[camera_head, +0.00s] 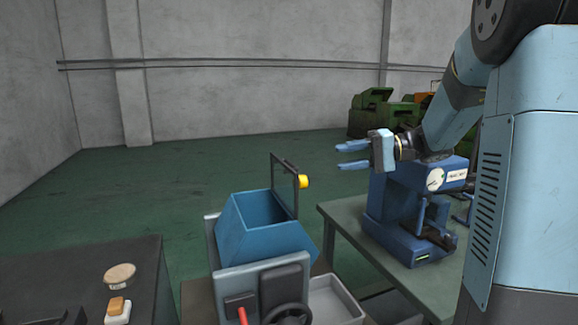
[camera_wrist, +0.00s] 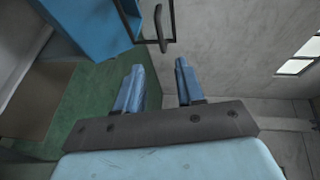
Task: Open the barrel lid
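The blue barrel (camera_head: 262,240) is an open-topped angular tub on a grey machine in the middle of the head view. Its inside is visible. A dark-framed, see-through lid (camera_head: 284,187) stands about upright at the barrel's far right side. A yellow knob (camera_head: 304,181) shows beside the frame. My gripper (camera_head: 352,155) is open and empty, to the right of the lid and apart from it, with its fingers pointing left. In the wrist view the barrel (camera_wrist: 88,22) is at the top left, and the lid's dark handle (camera_wrist: 160,28) is ahead of my open fingers (camera_wrist: 157,82).
A green table (camera_head: 338,222) with a blue machine (camera_head: 405,212) and gauge stands right, below my arm. A dark table (camera_head: 62,275) at left holds a round tan-topped piece (camera_head: 120,276) and a switch box (camera_head: 117,310). A grey tray (camera_head: 335,300) sits beside the barrel's machine.

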